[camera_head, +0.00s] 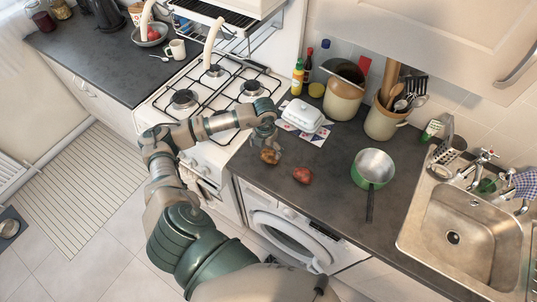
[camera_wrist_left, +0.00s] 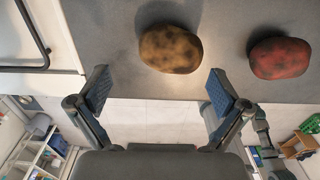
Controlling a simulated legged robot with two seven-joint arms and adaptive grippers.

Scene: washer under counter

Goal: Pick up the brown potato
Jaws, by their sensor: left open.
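The brown potato (camera_head: 270,156) lies on the dark counter near its front edge, by the stove, in the head view. In the left wrist view the brown potato (camera_wrist_left: 170,49) is ahead of the fingertips and roughly centred between them. My left gripper (camera_head: 266,138) is right beside the potato in the head view. In the left wrist view my left gripper (camera_wrist_left: 160,92) has its two blue-padded fingers spread wide with nothing between them. My right gripper is not seen in the head view.
A red potato (camera_head: 302,175) lies right of the brown one; it also shows in the left wrist view (camera_wrist_left: 280,58). A white butter dish (camera_head: 303,115) stands behind. A green pot (camera_head: 373,168) is further right. The stove (camera_head: 208,92) is left, the washer (camera_head: 290,232) below.

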